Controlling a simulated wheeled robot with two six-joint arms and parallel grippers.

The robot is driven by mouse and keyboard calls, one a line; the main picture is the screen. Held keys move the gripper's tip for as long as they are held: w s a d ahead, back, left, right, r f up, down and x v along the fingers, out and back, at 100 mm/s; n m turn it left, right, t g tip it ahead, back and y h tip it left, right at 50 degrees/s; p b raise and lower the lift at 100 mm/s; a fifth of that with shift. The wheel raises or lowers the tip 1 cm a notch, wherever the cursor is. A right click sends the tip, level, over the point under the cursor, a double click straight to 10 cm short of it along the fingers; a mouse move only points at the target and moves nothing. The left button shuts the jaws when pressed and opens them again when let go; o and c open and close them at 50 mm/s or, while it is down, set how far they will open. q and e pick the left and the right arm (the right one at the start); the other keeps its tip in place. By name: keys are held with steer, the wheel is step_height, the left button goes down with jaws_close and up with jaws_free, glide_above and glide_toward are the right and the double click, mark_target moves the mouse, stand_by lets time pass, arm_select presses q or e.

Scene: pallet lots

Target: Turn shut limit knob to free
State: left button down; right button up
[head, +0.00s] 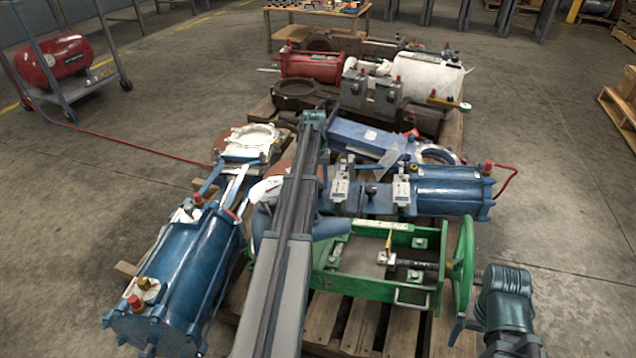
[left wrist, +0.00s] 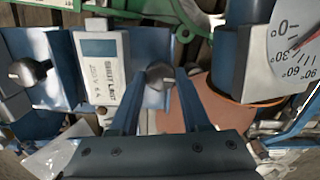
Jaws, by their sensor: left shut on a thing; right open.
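The shut limit knob (left wrist: 160,76) is a small grey knob beside the white "SHUT LIMIT" label (left wrist: 99,70) in the left wrist view. My left gripper (left wrist: 159,84) is shut on this knob, one finger on each side. The fingertips partly cover it, and its pointer setting cannot be read. In the head view my left arm hides the knob; the label (head: 341,189) shows just right of the arm. My right gripper (head: 478,325) is open and empty at the lower right, beside the green handwheel.
A second dark knob (left wrist: 28,72) sits left of the label. A dial (left wrist: 292,45) marked in degrees stands close on the right. The green frame with its handwheel (head: 462,265) and blue cylinders (head: 180,265) crowd the pallet.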

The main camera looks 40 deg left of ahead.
arm_select(q)
steer(key=shift+n, duration=0.4)
steer(key=shift+c, duration=1.9)
jaws_free()
step_height(320, 180, up, 14)
steer(key=a+p, duration=0.1)
steer(key=p, duration=1.2)
steer(key=shift+w+a+f+p, duration=0.15)
steer(key=shift+w+a+p, duration=0.1)
steer(key=shift+p, duration=0.1)
steer(key=shift+f, duration=0.15)
steer(key=f+b, duration=0.4)
steer(key=d+f+b, duration=0.1)
steer(key=f+b, duration=0.8)
steer(key=shift+s+d, duration=0.2)
steer(key=shift+s, duration=0.05)
steer(key=shift+r, duration=0.15)
